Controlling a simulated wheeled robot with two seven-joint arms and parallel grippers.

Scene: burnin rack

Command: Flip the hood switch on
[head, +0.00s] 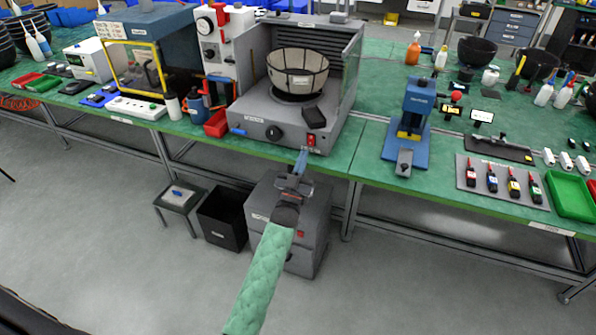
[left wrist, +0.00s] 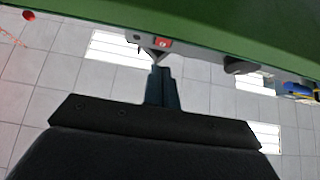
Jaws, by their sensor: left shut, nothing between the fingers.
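The hood (head: 285,120) is a grey bench unit with clear side panels, and a mesh bowl stands inside it. Its red switch (head: 311,140) is on the front face, right of a black knob. The switch also shows in the left wrist view (left wrist: 163,43), just beyond the fingertips. I cannot tell its on or off position. My left gripper (head: 302,155), on a green-sleeved arm, is shut and empty. Its tips are just below and left of the switch in the head view; I cannot tell whether they touch it. My right gripper is not in view.
The green bench (head: 375,135) runs along the front of the hood. A black knob (head: 274,133) and a blue lever (head: 238,131) share the hood's front. A grey cabinet (head: 265,215) stands under the bench. A blue press (head: 411,115) stands to the right.

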